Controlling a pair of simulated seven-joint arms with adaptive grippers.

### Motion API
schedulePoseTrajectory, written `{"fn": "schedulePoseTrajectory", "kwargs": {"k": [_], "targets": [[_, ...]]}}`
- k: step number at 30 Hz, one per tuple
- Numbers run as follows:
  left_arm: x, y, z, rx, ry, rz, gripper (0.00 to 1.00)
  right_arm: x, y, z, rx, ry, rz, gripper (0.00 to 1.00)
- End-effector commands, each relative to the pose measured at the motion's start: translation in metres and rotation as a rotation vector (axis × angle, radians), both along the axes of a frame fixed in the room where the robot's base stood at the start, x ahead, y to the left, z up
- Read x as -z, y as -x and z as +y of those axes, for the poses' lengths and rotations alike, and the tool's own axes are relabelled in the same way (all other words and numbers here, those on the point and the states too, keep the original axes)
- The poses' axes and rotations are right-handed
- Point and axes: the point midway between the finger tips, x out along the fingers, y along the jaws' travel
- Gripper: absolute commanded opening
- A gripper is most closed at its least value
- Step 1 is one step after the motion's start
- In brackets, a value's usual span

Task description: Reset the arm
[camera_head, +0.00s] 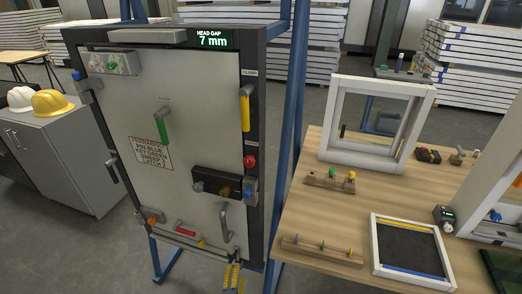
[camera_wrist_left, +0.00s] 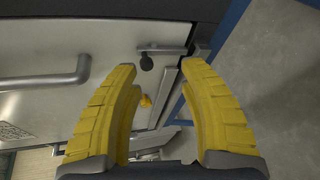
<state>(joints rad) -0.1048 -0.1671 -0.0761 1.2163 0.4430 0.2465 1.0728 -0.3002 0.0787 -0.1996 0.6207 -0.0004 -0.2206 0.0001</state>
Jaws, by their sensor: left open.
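My left gripper (camera_head: 232,277) shows at the bottom of the head view, its yellow fingers just below the lower right corner of the grey door panel (camera_head: 185,90). In the left wrist view the two yellow fingers (camera_wrist_left: 168,115) stand wide apart with nothing between them. Behind them that view shows the panel's edge, a bar handle (camera_wrist_left: 45,78), a dark round knob (camera_wrist_left: 146,62) and a small yellow part (camera_wrist_left: 145,100). Most of the left arm is hidden in the head view. My right gripper is not in view.
To the right is a wooden table (camera_head: 310,220) with a white window frame (camera_head: 333,120). A grey cabinet (camera_head: 60,160) with helmets stands left.

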Motion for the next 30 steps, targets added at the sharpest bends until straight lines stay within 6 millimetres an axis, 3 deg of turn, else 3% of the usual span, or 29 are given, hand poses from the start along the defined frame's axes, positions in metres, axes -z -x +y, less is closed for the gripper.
{"fn": "schedulePoseTrajectory", "kwargs": {"k": [2, 7, 15, 21, 27, 30], "targets": [[0.03, 0.015, -0.011, 0.112, -0.198, 0.072, 0.42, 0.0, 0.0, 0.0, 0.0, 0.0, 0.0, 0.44], [0.117, 0.079, -0.019, 0.436, -0.657, 0.241, 0.42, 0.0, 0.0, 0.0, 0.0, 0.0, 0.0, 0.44], [0.227, 0.212, 0.008, 0.939, -1.139, 0.427, 0.42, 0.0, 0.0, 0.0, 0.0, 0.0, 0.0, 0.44], [0.282, 0.32, 0.049, 1.29, -1.351, 0.522, 0.42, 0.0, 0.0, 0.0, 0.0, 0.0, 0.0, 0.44], [0.311, 0.415, 0.094, 1.542, -1.433, 0.602, 0.42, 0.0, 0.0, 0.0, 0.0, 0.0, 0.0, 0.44], [0.317, 0.451, 0.114, 1.604, -1.435, 0.64, 0.42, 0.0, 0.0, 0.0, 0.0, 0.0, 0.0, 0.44]]}}
